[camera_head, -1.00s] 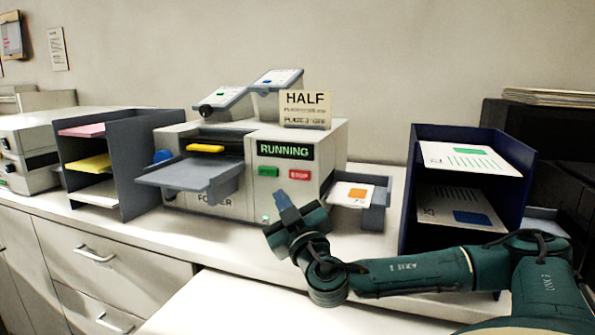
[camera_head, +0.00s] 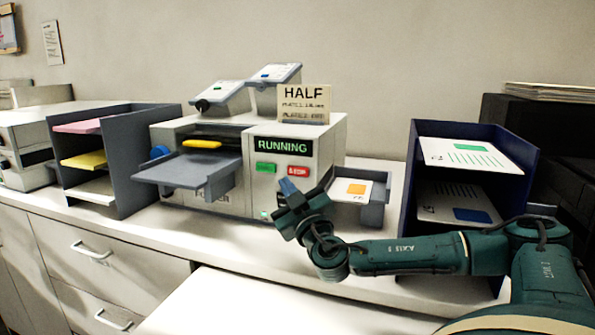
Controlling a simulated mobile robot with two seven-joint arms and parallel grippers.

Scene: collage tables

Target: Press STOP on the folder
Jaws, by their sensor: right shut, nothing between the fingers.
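The folder (camera_head: 215,199) is a white machine with a grey input tray at its front left. Its display (camera_head: 283,148) reads RUNNING in green. Below the display are a green button (camera_head: 265,168) and, to its right, a red STOP button (camera_head: 298,172). My left gripper is not in view.
A sign (camera_head: 304,104) reading HALF stands on the folder. An output tray (camera_head: 374,212) with an orange-marked sheet (camera_head: 350,189) sits at its right. A dark blue rack (camera_head: 407,190) with printed sheets stands further right. A grey rack (camera_head: 142,165) with coloured paper stands left.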

